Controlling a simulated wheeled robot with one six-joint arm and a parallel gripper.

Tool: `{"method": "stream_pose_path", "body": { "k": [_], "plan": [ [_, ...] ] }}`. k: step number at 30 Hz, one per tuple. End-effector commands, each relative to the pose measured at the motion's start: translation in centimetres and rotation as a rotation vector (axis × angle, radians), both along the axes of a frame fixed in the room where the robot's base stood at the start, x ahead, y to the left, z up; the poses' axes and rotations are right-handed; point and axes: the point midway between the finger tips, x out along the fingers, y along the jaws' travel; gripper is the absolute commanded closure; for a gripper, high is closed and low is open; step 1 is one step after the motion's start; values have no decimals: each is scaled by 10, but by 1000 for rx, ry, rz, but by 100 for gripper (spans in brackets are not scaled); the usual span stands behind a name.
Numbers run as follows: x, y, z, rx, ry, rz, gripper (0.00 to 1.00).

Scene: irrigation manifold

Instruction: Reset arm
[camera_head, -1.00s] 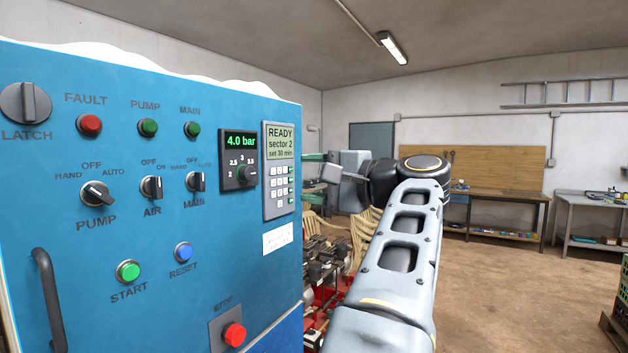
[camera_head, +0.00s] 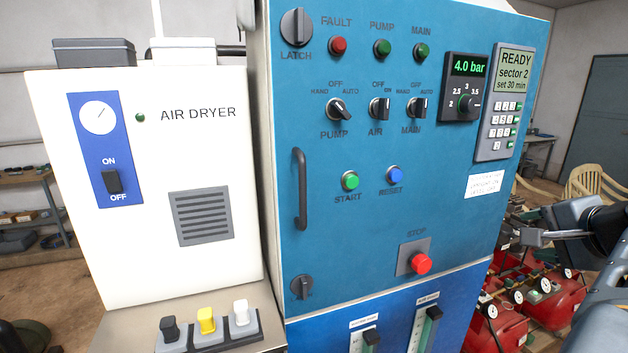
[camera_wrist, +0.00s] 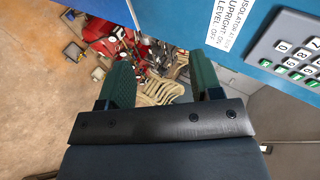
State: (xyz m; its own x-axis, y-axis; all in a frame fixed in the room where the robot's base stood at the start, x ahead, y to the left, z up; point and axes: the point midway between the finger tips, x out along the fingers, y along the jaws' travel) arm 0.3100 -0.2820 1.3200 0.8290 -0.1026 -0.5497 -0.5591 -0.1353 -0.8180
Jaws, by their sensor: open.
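My arm (camera_head: 602,232) reaches in from the right edge of the head view, beside the right side of the blue control cabinet (camera_head: 345,240). My gripper (camera_wrist: 160,76) is open in the wrist view, with two green fingers wide apart and nothing between them. The cabinet's keypad (camera_wrist: 298,48) and white label (camera_wrist: 227,22) show at the upper right there. No contact between gripper and cabinet shows.
A white air dryer (camera_head: 150,255) stands left of the cabinet, with yellow, black and white switches below it. A red stop button (camera_head: 421,263) sits low on the panel. Red pump equipment (camera_head: 545,310) and beige chairs (camera_head: 592,180) stand behind my arm.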

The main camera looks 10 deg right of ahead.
Motion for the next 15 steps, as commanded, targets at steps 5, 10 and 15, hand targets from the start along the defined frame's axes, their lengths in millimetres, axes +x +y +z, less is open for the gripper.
{"method": "stream_pose_path", "body": {
  "k": [5, 10, 15],
  "plan": [
    [16, 76, -118, -220, 386, 281, 41],
    [9, 152, -194, -507, 615, 652, 41],
    [-4, 212, -232, -715, 678, 945, 41]
  ]
}}
